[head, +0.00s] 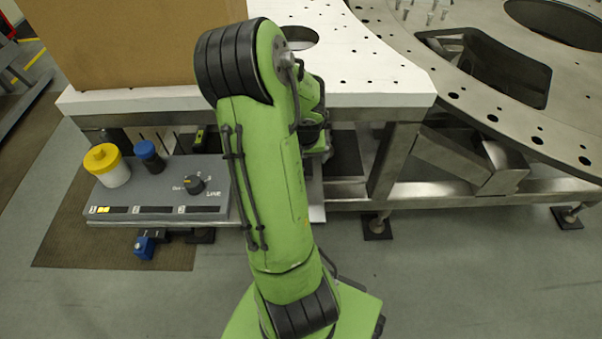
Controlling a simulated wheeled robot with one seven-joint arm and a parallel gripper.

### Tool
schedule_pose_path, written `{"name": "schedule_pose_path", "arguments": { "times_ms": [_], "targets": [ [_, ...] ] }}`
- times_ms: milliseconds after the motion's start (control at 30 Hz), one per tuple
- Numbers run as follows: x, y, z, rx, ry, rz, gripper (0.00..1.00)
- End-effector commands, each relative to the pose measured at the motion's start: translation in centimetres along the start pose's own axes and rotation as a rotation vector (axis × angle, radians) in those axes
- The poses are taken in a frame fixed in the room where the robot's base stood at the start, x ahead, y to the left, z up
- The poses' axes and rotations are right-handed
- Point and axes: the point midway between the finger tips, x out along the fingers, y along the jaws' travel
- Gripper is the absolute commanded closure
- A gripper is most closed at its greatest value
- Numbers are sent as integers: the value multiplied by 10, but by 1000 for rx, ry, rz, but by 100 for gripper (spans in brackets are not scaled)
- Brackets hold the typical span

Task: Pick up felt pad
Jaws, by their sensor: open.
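I cannot make out a felt pad for sure in the head view. A dark flat patch (346,155) shows under the table edge, just right of my arm's far end; I cannot tell what it is. My green arm rises through the middle of the view and bends down at the far side. My gripper's fingers do not show; the arm hides that area.
A white-edged table (375,98) with a large cardboard box (130,40) stands ahead. A grey control panel (160,190) with a yellow-capped jar (107,165) is at left. A big metal ring plate (470,60) lies at right. Floor at right front is clear.

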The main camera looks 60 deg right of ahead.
Motion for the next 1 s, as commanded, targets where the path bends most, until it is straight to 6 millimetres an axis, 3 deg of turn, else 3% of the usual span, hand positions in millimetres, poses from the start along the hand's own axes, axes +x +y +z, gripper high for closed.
{"name": "schedule_pose_path", "arguments": {
  "times_ms": [400,667,1000],
  "targets": [
    [67,-3,2,0,0,1,1],
    [70,-3,1,1,2,-1,1],
    [70,-3,1,0,2,-1,52]
  ]
}}
